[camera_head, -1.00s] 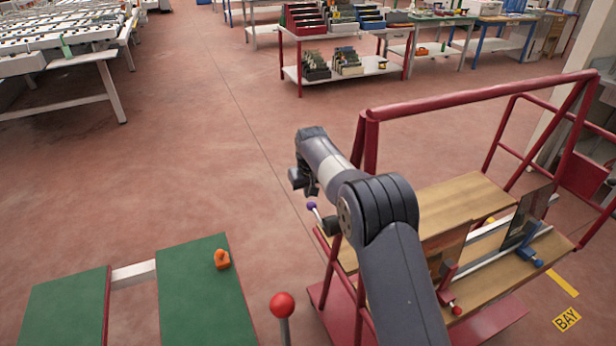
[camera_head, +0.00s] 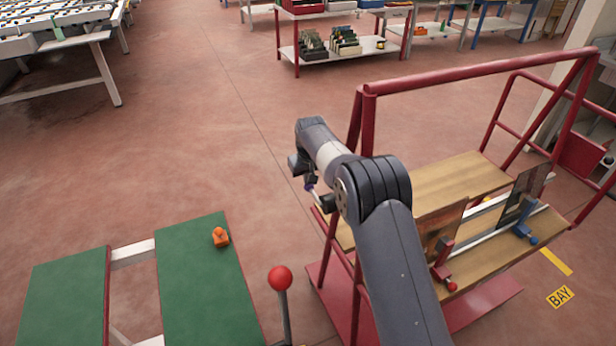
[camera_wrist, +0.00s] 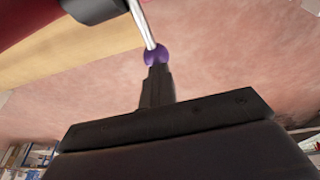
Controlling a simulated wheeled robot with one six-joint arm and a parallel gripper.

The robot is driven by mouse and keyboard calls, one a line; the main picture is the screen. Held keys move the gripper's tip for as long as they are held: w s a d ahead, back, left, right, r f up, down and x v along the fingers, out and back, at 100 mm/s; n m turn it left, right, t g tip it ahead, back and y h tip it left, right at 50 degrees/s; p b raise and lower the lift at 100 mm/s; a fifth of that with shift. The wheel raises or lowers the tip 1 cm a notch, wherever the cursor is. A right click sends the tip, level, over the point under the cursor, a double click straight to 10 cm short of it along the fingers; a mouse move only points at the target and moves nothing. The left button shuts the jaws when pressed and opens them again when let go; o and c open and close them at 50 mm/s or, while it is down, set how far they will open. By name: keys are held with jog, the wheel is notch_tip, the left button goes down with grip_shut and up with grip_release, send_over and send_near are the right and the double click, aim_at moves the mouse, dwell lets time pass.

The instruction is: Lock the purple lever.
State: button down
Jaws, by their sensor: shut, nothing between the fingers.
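The purple lever has a purple knob (camera_head: 309,187) on a light metal rod at the near left corner of the red-framed trolley. In the wrist view, the knob (camera_wrist: 156,54) sits at the end of the shiny rod (camera_wrist: 142,22), which runs up to a dark mount. My gripper (camera_wrist: 157,72) is shut and empty. Its fingertips appear right at the knob's near side, touching or almost touching it. In the head view, my gripper (camera_head: 308,180) is small and dark above the knob and partly covers it.
The red trolley (camera_head: 470,75) has wooden decks, upright dark panes, a red clamp (camera_head: 442,262) and a blue clamp (camera_head: 526,234). A red ball (camera_head: 280,278) tops a post. A green-topped stand (camera_head: 200,290) carries an orange object (camera_head: 220,237). Open floor lies behind.

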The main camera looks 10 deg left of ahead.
jog(key=shift+s+f, duration=0.1)
jog(key=shift+f, duration=0.3)
jog(key=b+v, duration=0.1)
jog(key=v, duration=1)
jog(key=shift+r, duration=0.25)
jog(key=shift+w+f, duration=0.1)
jog(key=shift+w, duration=0.1)
jog(key=x, duration=0.9)
jog(key=shift+w+a+f+p, duration=0.1)
jog(key=shift+f+p, duration=0.2)
jog(key=shift+p, duration=0.1)
